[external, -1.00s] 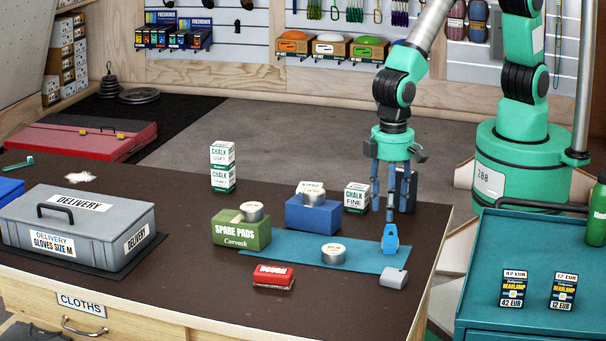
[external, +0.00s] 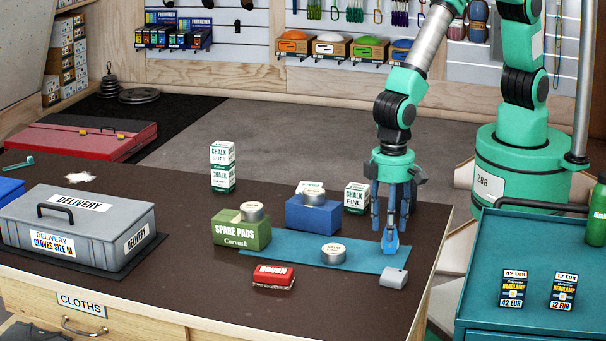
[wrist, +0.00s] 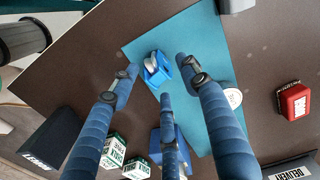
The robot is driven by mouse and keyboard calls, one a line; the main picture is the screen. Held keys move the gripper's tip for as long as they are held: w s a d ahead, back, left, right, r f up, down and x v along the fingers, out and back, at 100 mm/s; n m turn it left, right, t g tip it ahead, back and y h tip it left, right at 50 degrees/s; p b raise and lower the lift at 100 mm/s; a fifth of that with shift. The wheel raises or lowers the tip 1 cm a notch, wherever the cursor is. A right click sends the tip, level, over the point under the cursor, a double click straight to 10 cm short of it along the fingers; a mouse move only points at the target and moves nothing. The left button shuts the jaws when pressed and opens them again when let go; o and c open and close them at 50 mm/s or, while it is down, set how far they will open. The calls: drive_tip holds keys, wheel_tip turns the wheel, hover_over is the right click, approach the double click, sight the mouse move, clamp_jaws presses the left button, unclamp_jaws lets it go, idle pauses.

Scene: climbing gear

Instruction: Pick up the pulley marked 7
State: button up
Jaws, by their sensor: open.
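A small blue pulley (external: 390,241) with a grey wheel stands on the right end of the blue mat (external: 300,252); no number on it is readable. In the wrist view the pulley (wrist: 153,76) lies between my fingertips, below them. My gripper (external: 390,226) has three blue fingers pointing down, spread around the space just above the pulley. In the wrist view my gripper (wrist: 158,80) is open with nothing held. The fingers partly cover the pulley in the external view.
A grey block (external: 393,278) lies in front of the pulley, by the mat's edge. A round tin (external: 333,254) sits left on the mat. A blue box (external: 312,216) with a tin on top and a chalk box (external: 356,198) stand behind. A red brush-like block (external: 273,277) lies in front.

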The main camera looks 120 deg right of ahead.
drive_tip(key=shift+c, duration=0.5)
drive_tip(key=c, duration=1)
drive_tip(key=shift+r, duration=0.2)
drive_tip(key=shift+r, duration=0.55)
wheel_tip(320, 180, up, 2)
drive_tip(key=shift+r+p, duration=0.1)
drive_tip(key=shift+p, duration=0.5)
drive_tip(key=s+d+p, duration=0.1)
drive_tip(key=s+d, duration=0.1)
drive_tip(key=s, duration=0.5)
drive_tip(key=s+d+r+p, duration=0.1)
drive_tip(key=s+d, duration=0.1)
drive_tip(key=s, duration=0.6)
drive_tip(key=shift+s+d+r, duration=0.2)
drive_tip(key=shift+d, duration=0.2)
